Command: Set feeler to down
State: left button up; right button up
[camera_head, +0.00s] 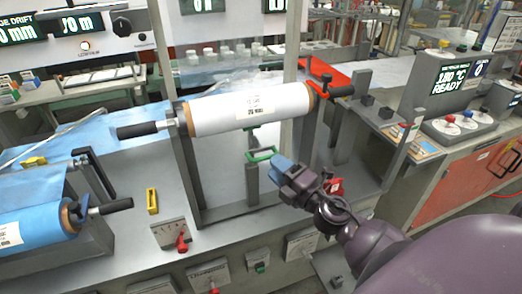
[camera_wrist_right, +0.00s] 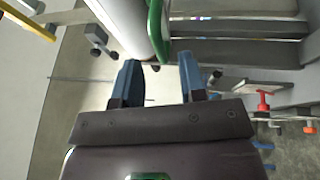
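A green-topped lever or bar (camera_head: 261,155) stands on a thin grey post under the white roll; it looks like the feeler, though no label on it is readable. It also shows in the wrist view as a green curved piece (camera_wrist_right: 156,30), just ahead of the fingertips. My right gripper (camera_head: 282,166) has blue fingers and is just right of the green bar in the head view. In the wrist view the right gripper (camera_wrist_right: 160,78) is open, with nothing gripped between its fingers. My left gripper is not in view.
The white roll (camera_head: 250,108) with black end handles lies above, across a grey frame. A blue film roll (camera_head: 35,228) is at left. A red knob (camera_head: 335,187) is close right of my gripper.

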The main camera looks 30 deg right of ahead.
aim_at(257, 140)
jog(key=p+x, duration=0.1)
jog(key=x, duration=0.4)
jog(key=shift+r, duration=0.1)
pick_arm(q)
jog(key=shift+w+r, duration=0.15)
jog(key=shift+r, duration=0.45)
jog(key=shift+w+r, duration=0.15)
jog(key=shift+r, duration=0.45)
pick_arm(e)
jog(key=shift+w+a, duration=0.15)
jog(key=shift+w, duration=0.55)
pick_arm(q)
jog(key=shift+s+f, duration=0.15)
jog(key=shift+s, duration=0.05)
pick_arm(e)
jog(key=shift+c, duration=0.9)
jog(key=c, duration=0.5)
jog(key=shift+r, duration=0.1)
grip_shut()
